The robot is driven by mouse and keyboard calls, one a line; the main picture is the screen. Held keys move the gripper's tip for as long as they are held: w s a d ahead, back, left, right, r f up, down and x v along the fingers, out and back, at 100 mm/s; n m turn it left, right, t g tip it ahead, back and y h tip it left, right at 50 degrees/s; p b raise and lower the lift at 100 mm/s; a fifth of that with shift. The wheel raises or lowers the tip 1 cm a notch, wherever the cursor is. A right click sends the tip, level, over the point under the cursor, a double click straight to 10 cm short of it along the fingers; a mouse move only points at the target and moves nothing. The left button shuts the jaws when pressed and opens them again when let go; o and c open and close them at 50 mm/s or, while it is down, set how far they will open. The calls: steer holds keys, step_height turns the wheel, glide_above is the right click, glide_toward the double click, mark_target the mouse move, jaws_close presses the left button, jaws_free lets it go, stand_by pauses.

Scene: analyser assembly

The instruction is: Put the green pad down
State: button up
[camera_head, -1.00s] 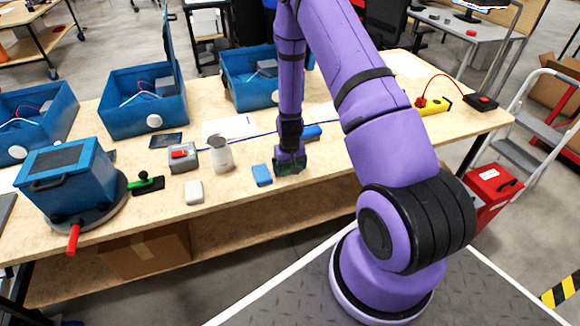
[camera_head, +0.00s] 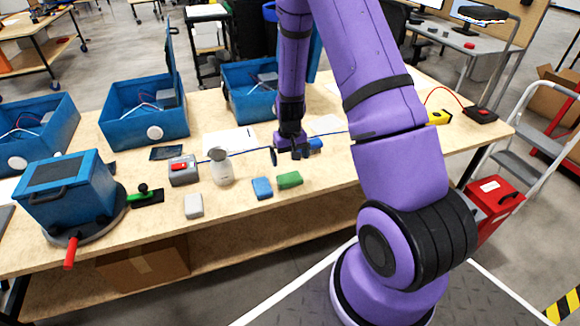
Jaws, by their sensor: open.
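The green pad (camera_head: 289,180) lies flat on the wooden workbench (camera_head: 330,190), near its front edge. It is just right of a blue pad (camera_head: 262,188), with a small gap between them. My gripper (camera_head: 289,153) is open, behind and above the green pad, and clear of it. Its fingers look spread apart, with a blue object (camera_head: 315,146) just to the right of them. I cannot tell whether the gripper touches that blue object.
A white pad (camera_head: 194,206), a pale cup (camera_head: 221,168) and a grey box with a red switch (camera_head: 183,171) stand to the left. Blue open boxes (camera_head: 144,118) line the back. A blue cable runs behind the cup. Bare bench lies right of the green pad.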

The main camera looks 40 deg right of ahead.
steer(key=s+a+r+n+t, duration=0.1)
steer(key=s+a+r, duration=0.15)
steer(key=r, duration=0.65)
steer(key=s+a+r+t, duration=0.1)
steer(key=a+r, duration=0.2)
steer(key=r, duration=0.6)
steer(key=s+a+r+n+t, duration=0.1)
steer(key=s+a+r, duration=0.1)
steer(key=r, duration=0.7)
steer(key=s+a+r+t, duration=0.1)
steer(key=s+a+r, duration=0.1)
steer(key=s+r, duration=0.5)
steer(key=s+a+r+n+t, duration=0.1)
steer(key=s+a+r, duration=0.2)
steer(key=s, duration=1)
step_height(320, 180, up, 4)
steer(key=shift+s+a+f, duration=0.15)
steer(key=shift+s+a, duration=0.05)
steer(key=shift+s, duration=0.2)
